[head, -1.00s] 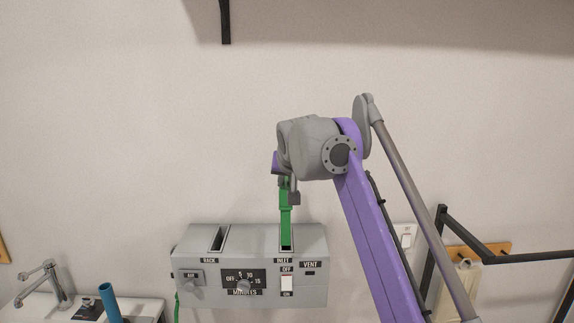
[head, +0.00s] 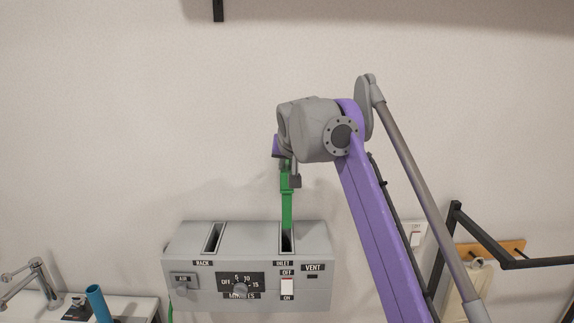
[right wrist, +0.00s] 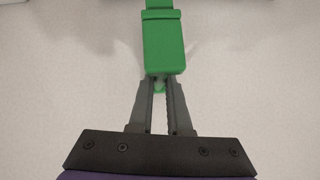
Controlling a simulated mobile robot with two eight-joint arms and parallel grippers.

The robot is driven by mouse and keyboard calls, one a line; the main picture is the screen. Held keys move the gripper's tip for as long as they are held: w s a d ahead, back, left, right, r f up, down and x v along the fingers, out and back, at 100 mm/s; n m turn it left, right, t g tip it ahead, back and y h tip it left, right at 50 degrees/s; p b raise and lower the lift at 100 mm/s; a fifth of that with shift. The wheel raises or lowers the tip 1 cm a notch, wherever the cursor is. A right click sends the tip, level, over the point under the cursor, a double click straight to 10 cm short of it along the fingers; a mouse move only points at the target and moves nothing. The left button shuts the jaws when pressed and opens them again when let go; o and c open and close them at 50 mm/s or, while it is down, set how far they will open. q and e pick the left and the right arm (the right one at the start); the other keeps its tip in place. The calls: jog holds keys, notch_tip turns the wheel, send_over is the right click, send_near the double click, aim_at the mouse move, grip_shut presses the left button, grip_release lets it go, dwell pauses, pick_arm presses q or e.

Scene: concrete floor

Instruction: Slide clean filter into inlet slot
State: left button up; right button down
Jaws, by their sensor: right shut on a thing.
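My right gripper (head: 289,178) points down and is shut on the green filter (head: 287,208). The filter hangs upright over the inlet slot (head: 287,244), the right-hand opening in the top of the grey control box (head: 205,293). Its lower end overlaps the back part of the slot in the head view; I cannot tell if it is just inside or above it. In the right wrist view, the finger pads (right wrist: 159,100) grip a small tab at the end of the green filter (right wrist: 164,48). My left gripper is not in view.
The box's rack slot (head: 214,238) is empty to the left. Its front has a minutes dial (head: 241,290) and a white switch (head: 287,286). A tap (head: 40,280) and a blue cylinder (head: 98,302) stand left. A black bracket (head: 480,240) is on the right.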

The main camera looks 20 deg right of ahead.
aim_at(287, 224)
jog(key=shift+f+b, duration=1.15)
jog(key=shift+f, duration=1.75)
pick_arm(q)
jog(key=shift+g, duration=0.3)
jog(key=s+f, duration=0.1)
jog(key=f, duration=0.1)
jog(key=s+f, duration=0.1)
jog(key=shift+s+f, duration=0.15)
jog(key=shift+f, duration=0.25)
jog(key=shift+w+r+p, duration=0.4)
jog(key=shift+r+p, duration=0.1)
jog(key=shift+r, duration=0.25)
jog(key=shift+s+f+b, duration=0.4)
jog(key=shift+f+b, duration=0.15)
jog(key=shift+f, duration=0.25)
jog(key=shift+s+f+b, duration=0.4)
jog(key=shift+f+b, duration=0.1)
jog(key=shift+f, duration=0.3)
pick_arm(e)
jog(key=shift+f, duration=2.6)
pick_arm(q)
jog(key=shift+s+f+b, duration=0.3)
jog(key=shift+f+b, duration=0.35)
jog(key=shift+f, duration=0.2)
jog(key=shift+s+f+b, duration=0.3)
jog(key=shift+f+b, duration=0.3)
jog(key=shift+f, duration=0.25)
pick_arm(e)
jog(key=shift+f, duration=2.9)
